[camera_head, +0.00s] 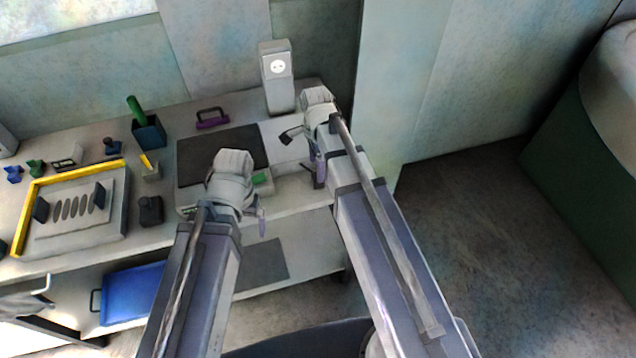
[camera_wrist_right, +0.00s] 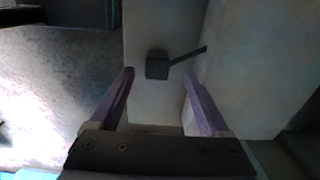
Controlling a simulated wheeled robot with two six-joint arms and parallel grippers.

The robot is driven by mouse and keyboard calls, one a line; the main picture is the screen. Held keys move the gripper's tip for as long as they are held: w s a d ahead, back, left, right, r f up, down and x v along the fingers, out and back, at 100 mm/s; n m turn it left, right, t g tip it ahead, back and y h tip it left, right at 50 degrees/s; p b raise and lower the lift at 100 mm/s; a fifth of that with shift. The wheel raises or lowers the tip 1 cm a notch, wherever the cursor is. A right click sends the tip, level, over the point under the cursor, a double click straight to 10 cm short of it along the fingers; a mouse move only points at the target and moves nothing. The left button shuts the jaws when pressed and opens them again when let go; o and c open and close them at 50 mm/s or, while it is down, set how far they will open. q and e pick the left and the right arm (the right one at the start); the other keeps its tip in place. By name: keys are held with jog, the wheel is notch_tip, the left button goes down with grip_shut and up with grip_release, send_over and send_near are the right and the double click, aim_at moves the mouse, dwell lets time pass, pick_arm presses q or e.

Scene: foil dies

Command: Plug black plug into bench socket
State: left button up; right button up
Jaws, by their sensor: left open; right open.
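The black plug (camera_head: 286,138) lies on a pale part of the bench, just left of my right gripper (camera_head: 318,170). In the right wrist view the plug (camera_wrist_right: 157,65) is a dark block with a short dark cord pointing right. It appears just beyond and between the spread purple fingertips of that gripper (camera_wrist_right: 159,76), which is open and empty. The bench socket (camera_head: 278,67) is a white round face on an upright grey post at the back of the bench. My left gripper (camera_head: 262,218) is open over the bench's front edge, partly hidden by its wrist.
A dark mat (camera_head: 222,153) lies left of the plug, with a purple handle (camera_head: 211,118) behind it. A yellow-edged tray (camera_head: 72,168), a dark cup with a green rod (camera_head: 148,132) and small blocks fill the left. A wall (camera_head: 400,80) stands right of the bench.

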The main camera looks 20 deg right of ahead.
jog(key=f+b, duration=0.5)
jog(key=shift+s+d+f, duration=0.1)
jog(key=shift+s+d, duration=0.05)
jog(key=shift+s, duration=0.05)
dwell(0.4)
grip_shut()
dwell(0.6)
